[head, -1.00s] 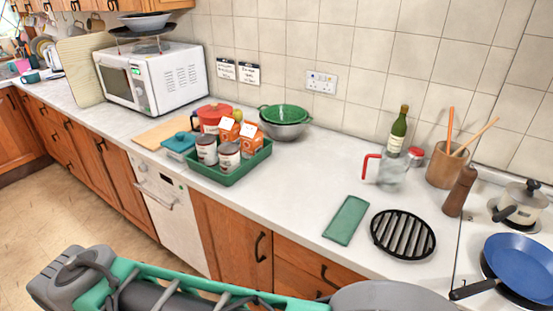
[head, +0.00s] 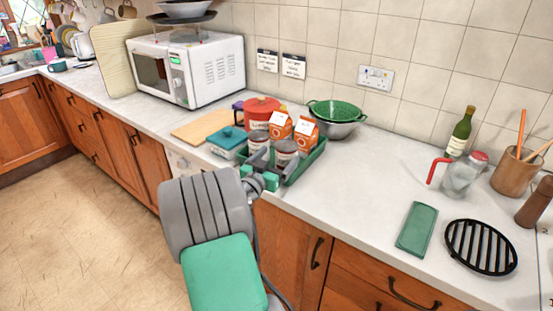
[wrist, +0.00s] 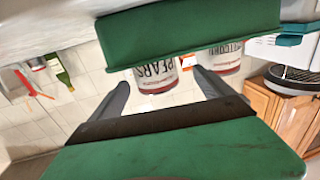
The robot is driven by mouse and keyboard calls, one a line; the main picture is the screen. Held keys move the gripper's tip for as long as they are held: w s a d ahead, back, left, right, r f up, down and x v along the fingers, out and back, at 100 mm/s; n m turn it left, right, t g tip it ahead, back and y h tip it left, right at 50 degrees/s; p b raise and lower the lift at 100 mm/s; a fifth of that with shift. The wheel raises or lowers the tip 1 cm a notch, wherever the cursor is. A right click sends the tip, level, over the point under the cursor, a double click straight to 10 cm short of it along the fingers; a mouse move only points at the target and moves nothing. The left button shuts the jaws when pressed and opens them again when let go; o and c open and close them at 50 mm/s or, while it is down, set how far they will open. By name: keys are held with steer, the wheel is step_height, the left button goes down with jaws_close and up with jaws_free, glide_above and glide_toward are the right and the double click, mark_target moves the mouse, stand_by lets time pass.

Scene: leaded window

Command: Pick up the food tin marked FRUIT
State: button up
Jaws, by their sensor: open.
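Two white-and-red food tins stand at the front of a green tray (head: 309,166) on the counter. The right tin (head: 286,151) reads PEARS in the wrist view (wrist: 156,80), which shows the scene upside down. The left tin (head: 258,142) also shows in the wrist view (wrist: 226,58), its label cut off by the tray wall and not fully legible. I cannot read FRUIT on either. My gripper (head: 268,163) is open and empty at the tray's front, its fingers (wrist: 163,92) apart, with the PEARS tin showing between them; I cannot tell if it is around the tin.
Two orange cartons (head: 305,134) and a red pot (head: 262,110) stand behind the tins. A teal-lidded dish (head: 226,141) is left of the tray, a colander in a bowl (head: 334,118) behind it.

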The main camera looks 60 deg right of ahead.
mark_target(289, 141)
steer(key=d, duration=0.2)
steer(key=d+p, duration=0.1)
steer(key=d, duration=0.1)
steer(key=d+r+p, duration=0.1)
steer(key=d, duration=0.1)
steer(key=shift+s+d, duration=0.4)
steer(key=shift+d+f, duration=0.15)
steer(key=shift+d, duration=0.15)
steer(key=shift+w+a, duration=0.15)
steer(key=c, duration=1.9)
jaws_close()
steer(key=shift+r, duration=0.2)
